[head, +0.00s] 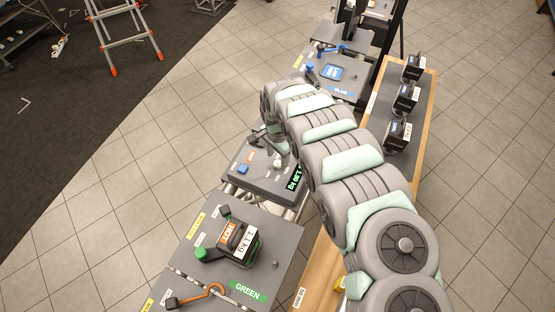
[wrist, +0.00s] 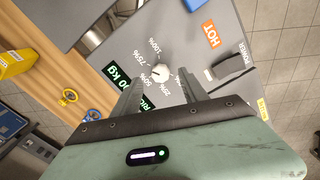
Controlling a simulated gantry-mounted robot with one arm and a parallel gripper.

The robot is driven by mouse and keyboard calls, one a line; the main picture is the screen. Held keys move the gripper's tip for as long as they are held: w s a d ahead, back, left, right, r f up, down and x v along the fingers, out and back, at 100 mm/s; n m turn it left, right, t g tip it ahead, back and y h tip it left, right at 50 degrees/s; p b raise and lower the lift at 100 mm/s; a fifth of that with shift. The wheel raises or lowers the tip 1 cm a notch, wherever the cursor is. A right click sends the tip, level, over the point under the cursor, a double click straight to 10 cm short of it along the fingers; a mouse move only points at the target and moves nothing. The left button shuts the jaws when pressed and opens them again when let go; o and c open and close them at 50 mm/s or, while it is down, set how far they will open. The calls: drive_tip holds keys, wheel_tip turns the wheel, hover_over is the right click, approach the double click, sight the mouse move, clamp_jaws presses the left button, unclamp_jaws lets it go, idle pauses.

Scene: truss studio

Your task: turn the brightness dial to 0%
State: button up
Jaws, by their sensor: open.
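The brightness dial (wrist: 160,73) is a small pale round knob on a grey panel (wrist: 200,58), with printed marks from 25% to 100% around it. A 0% mark is not readable, and the dial's exact setting is too small to tell. In the wrist view my gripper (wrist: 161,83) is open, its two fingers apart on either side of the dial with nothing between them. I cannot tell how far above the panel the fingertips are. In the head view my gripper (head: 268,143) is over the far side of the same panel (head: 262,187), partly hidden by my arm.
A blue knob (wrist: 192,4), an orange HOT label (wrist: 210,33), a dark power switch (wrist: 229,66) and a green kg readout (wrist: 117,74) share the panel. A green-labelled station (head: 200,270) stands nearer, and a blue-labelled one (head: 350,92) beyond.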

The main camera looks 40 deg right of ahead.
sight(277, 165)
drive_tip(key=shift+f, duration=1.35)
drive_tip(key=shift+c, duration=0.5)
clamp_jaws()
